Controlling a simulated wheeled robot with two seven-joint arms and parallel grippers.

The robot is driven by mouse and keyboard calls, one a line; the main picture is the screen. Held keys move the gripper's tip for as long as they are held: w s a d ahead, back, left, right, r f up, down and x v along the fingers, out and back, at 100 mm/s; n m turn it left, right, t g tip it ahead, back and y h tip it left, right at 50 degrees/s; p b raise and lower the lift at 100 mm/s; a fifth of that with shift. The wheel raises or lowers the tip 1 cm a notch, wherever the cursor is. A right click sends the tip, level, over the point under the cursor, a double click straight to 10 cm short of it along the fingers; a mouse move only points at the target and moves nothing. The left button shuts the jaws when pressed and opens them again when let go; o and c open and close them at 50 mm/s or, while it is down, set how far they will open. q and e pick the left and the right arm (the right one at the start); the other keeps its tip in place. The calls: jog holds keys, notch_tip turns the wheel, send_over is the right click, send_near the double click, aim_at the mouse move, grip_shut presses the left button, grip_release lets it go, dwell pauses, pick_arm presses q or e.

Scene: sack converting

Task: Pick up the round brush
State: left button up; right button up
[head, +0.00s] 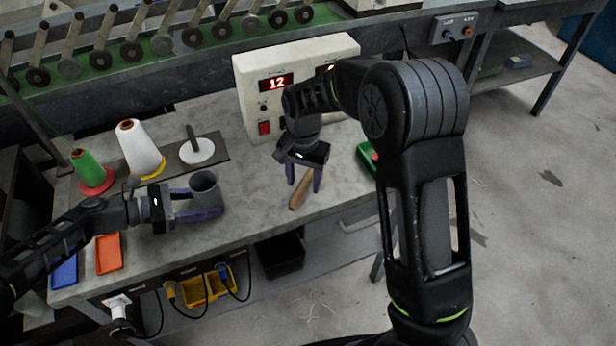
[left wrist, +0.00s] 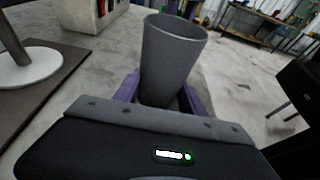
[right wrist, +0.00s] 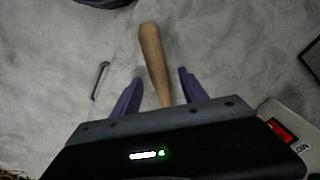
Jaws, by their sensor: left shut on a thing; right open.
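A tan wooden handle (head: 299,194), which looks like the round brush's, lies on the grey bench below my right gripper (head: 304,183). In the right wrist view the wooden handle (right wrist: 152,52) runs between the two purple fingers, with gaps on both sides. Its lower end is hidden behind the gripper body, so I cannot see any bristles. My right gripper is open and empty. My left gripper (head: 208,203) is shut on a dark grey cup (head: 205,186), upright at the bench's front part. The cup also fills the middle of the left wrist view (left wrist: 172,55).
A control box (head: 245,80) showing "12" stands behind my right gripper. White (head: 138,150) and green (head: 88,170) thread cones and a spindle on a white disc (head: 196,152) stand at left. Blue and orange trays (head: 109,253) lie front left.

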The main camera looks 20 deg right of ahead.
aim_at(303, 183)
jog(key=shift+c, duration=0.2)
grip_shut()
jog(key=shift+r, duration=0.1)
dwell(0.5)
notch_tip(303, 183, up, 10)
dwell(0.4)
jog(key=shift+a, duration=0.1)
dwell(0.4)
